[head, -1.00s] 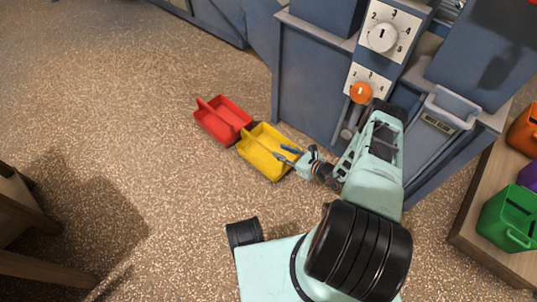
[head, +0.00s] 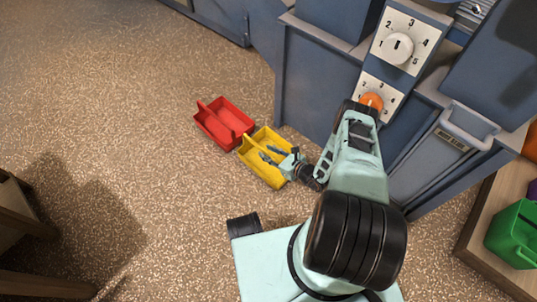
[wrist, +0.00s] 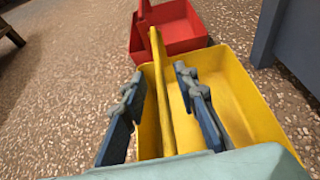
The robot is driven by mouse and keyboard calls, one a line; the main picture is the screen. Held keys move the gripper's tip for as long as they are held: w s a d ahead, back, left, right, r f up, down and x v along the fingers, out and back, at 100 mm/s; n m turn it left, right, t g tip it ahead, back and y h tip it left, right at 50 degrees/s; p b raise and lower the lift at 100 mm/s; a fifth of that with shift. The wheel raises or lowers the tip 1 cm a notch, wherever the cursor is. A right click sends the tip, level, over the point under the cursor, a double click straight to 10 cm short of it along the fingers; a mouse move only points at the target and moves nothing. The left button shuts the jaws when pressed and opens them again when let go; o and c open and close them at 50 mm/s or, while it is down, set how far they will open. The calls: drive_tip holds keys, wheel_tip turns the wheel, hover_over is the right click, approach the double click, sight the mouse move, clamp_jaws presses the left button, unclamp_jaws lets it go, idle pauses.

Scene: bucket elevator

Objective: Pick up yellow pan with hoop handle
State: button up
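The yellow pan (head: 254,171) with its hoop handle sits on the speckled floor, just in front of the red pan. My gripper (head: 269,153) is over the yellow pan, its two fingers apart. In the wrist view the yellow pan (wrist: 240,95) fills the middle and right. Its hoop handle (wrist: 161,90) stands up between the two open fingers of my gripper (wrist: 157,85), one on each side. I see no clear contact between the fingers and the handle. My wrist hides the pan's near right part in the head view.
The red pan (head: 223,124) stands close behind the yellow one. The blue machine (head: 307,90) with number dials is to the right. A wooden platform with a green container (head: 514,235) is at far right. Open floor lies to the left.

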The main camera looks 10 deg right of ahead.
drive_tip(key=shift+w+a, duration=0.1)
drive_tip(key=shift+w, duration=0.05)
drive_tip(key=shift+c, duration=0.5)
clamp_jaws()
